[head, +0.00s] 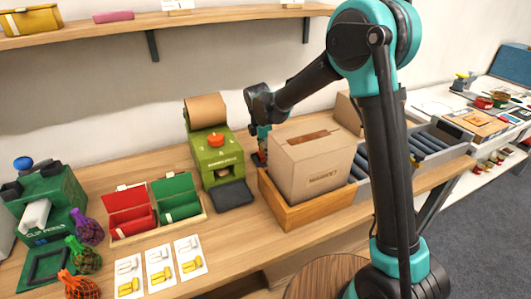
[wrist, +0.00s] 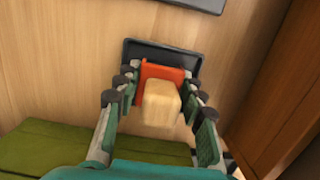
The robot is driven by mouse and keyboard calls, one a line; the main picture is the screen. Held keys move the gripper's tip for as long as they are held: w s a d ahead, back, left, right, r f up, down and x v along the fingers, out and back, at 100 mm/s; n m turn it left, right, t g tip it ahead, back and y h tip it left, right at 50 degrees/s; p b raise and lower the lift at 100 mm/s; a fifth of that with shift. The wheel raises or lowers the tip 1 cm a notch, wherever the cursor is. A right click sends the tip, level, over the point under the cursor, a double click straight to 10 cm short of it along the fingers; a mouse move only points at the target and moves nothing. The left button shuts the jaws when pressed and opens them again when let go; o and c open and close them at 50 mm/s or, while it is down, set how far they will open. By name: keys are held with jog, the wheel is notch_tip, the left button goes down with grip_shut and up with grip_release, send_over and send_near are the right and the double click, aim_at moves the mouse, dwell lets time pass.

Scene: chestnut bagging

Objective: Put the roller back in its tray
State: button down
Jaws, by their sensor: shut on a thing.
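My gripper (wrist: 160,108) is shut on the roller (wrist: 162,100). The roller has a pale wooden handle and an orange-red part below it. The small dark tray (wrist: 194,63) lies under the roller, and its rim shows around the orange-red part. I cannot tell whether the roller touches the tray floor or hangs just above it. In the head view my gripper (head: 262,145) points down between the green machine and the cardboard box.
The green machine (head: 214,158) with a brown paper roll stands close on the left. The cardboard box (head: 312,165) in a wooden crate (head: 300,213) stands close on the right. A red and green divided box (head: 155,232) sits further left. Bare wood shows beyond the tray.

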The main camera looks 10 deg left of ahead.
jog(key=c, duration=0.9)
grip_release()
jog(key=shift+f, duration=0.15)
jog(key=r, duration=0.8)
jog(key=s+a+r, duration=0.1)
jog(key=r, duration=0.4)
jog(key=shift+a+r, duration=0.1)
